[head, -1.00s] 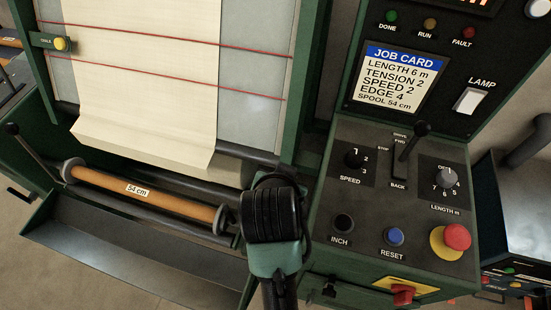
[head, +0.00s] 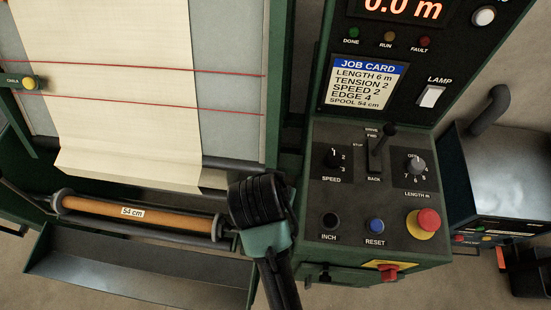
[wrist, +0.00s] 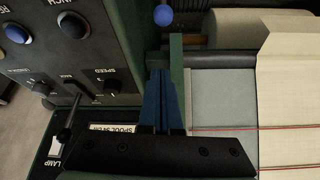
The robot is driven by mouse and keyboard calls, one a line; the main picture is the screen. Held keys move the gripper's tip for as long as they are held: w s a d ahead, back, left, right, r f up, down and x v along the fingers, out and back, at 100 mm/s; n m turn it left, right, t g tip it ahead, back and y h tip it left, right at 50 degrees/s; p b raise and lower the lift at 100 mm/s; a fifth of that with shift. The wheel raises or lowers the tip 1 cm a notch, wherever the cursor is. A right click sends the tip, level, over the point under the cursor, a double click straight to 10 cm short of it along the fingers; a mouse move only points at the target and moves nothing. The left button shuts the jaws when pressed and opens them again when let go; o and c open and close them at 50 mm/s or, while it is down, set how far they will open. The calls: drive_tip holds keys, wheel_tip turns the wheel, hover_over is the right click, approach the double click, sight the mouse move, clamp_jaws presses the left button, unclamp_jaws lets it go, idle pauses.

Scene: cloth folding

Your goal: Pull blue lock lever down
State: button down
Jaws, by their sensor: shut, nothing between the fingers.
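A round blue knob (wrist: 162,15), which looks like the end of the lock lever, shows at the top of the wrist view. Its shaft is not clearly visible. My gripper (wrist: 158,72) has its dark blue fingers together and empty. The fingertips point toward the knob, with a gap between them in the picture. A green upright post (wrist: 177,75) stands right beside the fingers. In the head view my black and teal wrist is in front of the machine's right end, and neither the fingers nor the blue lever can be seen there.
The control panel (head: 350,222) with knobs, a drive lever (head: 378,150) and a red stop button (head: 428,220) stands right of my arm. Left are the cream cloth (head: 110,80) and a spool (head: 130,211) marked 54 cm. A trough (head: 120,280) lies below.

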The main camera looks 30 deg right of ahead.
wheel_tip(320, 180, down, 9)
drive_tip(key=p, duration=0.3)
drive_tip(key=shift+w, duration=0.25)
drive_tip(key=shift+f, duration=0.15)
drive_tip(key=shift+b, duration=0.3)
